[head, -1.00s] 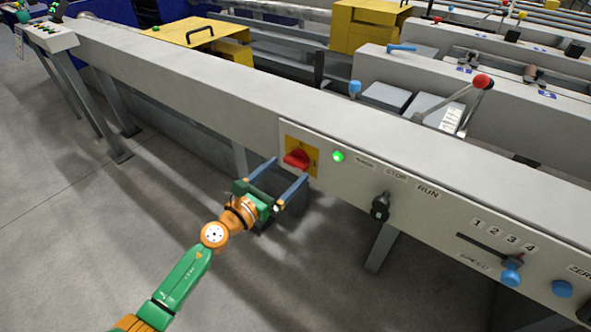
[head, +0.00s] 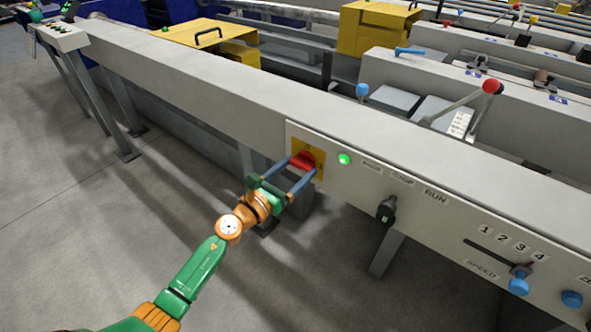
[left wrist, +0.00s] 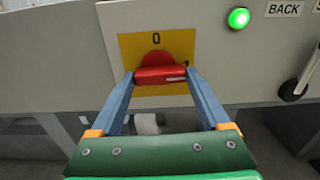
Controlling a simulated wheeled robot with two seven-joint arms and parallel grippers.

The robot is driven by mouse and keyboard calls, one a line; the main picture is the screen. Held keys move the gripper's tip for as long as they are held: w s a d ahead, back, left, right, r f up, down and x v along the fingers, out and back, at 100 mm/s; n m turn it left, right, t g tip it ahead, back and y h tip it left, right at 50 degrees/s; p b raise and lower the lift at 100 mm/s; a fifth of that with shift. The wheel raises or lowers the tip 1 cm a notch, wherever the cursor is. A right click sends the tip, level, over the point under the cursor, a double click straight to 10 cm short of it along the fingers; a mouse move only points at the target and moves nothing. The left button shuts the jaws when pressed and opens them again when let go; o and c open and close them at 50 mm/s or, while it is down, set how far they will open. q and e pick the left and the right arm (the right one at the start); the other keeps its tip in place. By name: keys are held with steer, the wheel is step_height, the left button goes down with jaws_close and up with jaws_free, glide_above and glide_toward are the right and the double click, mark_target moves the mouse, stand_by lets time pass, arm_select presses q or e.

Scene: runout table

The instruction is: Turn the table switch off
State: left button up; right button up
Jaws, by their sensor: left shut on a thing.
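The table switch is a red rotary handle (head: 302,161) on a yellow plate (head: 308,148) on the front of the long grey table. It also shows in the left wrist view (left wrist: 160,75), with its bar lying horizontal and a "0" mark above it on the plate (left wrist: 128,43). My left gripper (head: 305,167) reaches up to the plate, and its two blue fingers are shut on the red handle, one at each end of the bar, as seen in the left wrist view (left wrist: 160,77). A green lamp (head: 344,159) beside the plate is lit. My right gripper is not in view.
Right of the switch on the same panel are a black selector lever (head: 386,211), a blue-knobbed speed slider (head: 519,286) and a blue knob (head: 571,299). A red-balled lever (head: 492,87) stands behind. The floor (head: 90,240) at the left is clear.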

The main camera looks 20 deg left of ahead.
arm_select(q)
steer(key=shift+n, duration=0.8)
steer(key=n+p, duration=0.1)
steer(key=n, duration=0.1)
steer(key=shift+n, duration=0.3)
steer(key=shift+r+n, duration=0.1)
steer(key=shift+n, duration=0.8)
steer(key=n+p, duration=0.1)
steer(key=n, duration=0.5)
steer(key=shift+p, duration=0.3)
steer(key=n+p, duration=0.1)
steer(key=n, duration=0.4)
steer(key=shift+a, duration=0.1)
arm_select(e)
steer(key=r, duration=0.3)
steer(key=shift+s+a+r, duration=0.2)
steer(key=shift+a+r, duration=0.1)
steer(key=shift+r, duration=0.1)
arm_select(q)
steer(key=shift+n, duration=0.4)
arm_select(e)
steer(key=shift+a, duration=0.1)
